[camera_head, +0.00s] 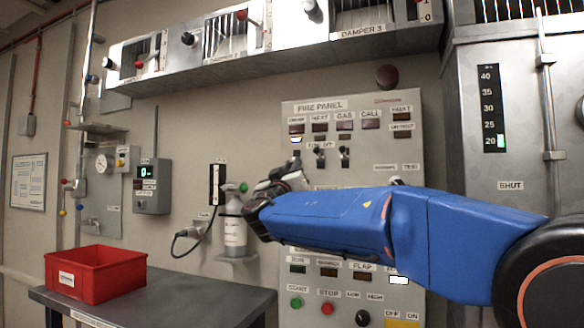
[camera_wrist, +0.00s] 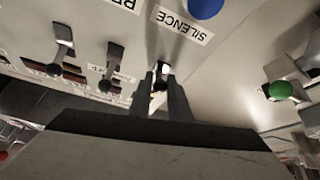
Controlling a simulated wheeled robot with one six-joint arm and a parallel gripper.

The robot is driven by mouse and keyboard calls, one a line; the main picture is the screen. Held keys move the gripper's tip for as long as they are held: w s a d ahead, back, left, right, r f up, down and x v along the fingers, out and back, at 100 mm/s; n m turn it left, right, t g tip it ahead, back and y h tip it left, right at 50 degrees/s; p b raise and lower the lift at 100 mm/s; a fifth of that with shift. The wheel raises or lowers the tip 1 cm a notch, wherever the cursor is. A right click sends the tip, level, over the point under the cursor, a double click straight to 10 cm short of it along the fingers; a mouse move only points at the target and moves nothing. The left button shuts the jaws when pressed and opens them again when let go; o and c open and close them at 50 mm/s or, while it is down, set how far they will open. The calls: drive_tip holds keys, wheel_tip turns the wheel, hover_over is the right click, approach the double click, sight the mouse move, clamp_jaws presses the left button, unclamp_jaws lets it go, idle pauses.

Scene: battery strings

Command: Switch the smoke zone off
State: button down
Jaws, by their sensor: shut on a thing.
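The fire panel (camera_head: 375,115) stands upright on the wall. Its leftmost lamp looks labelled smoke, with a small white lit spot (camera_head: 296,139) under it. My gripper (camera_head: 289,172) is at the panel's left side, below that lamp. In the wrist view, my gripper (camera_wrist: 160,88) has its two fingers closed around a small toggle lever (camera_wrist: 160,76), which appears to be the smoke zone switch. The fingers cover part of the lever, so its exact tilt is unclear. Two other dark toggles, one (camera_wrist: 113,60) nearer and one (camera_wrist: 62,54) farther, stand beside it.
A blue button (camera_wrist: 205,8) and a silence label (camera_wrist: 183,22) are near my fingers. A white bottle (camera_head: 235,235) stands on a bracket left of my wrist. A red bin (camera_head: 95,272) is on the table (camera_head: 190,305). A damper box (camera_head: 230,65) overhangs above.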

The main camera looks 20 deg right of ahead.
drive_tip(key=c, duration=1.9)
unclamp_jaws()
drive_tip(key=shift+f, duration=0.1)
drive_tip(key=shift+c, duration=0.2)
drive_tip(key=v, duration=1.7)
drive_tip(key=shift+f, duration=0.2)
